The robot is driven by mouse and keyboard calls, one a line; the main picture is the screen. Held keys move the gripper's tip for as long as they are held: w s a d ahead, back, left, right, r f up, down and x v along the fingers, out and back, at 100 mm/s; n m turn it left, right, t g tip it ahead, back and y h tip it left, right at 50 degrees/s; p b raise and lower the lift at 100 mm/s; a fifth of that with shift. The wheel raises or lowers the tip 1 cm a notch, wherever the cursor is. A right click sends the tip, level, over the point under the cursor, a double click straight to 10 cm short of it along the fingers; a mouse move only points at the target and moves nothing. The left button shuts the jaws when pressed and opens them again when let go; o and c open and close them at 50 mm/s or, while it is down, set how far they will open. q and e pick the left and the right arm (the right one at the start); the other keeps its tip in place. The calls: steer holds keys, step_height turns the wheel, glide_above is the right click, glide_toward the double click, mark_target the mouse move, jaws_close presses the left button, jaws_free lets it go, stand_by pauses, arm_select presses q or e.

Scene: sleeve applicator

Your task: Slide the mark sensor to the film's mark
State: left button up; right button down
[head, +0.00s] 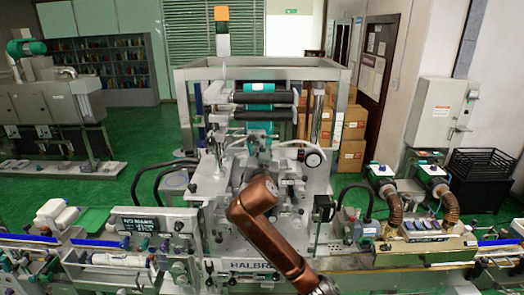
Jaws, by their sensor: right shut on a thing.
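The teal film (259,128) runs down the middle of the sleeve applicator, below two black rollers. My right arm comes in from the bottom, and its copper links cover the lower middle of the machine. My right gripper (261,156) is small and grey, just past the arm's end and close under the film. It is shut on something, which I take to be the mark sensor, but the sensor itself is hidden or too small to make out. I cannot make out the film's mark. My left gripper is not in view.
The applicator's metal frame (262,73) and posts stand around the film. A round dial (313,159) sits close on the right. Brown hoses (395,210) stand at the right.

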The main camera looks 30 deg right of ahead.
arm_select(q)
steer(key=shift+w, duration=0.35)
arm_select(e)
steer(key=shift+w+a, duration=0.3)
steer(key=shift+a, duration=0.25)
steer(key=c, duration=1.9)
jaws_free()
steer(key=v, duration=1.2)
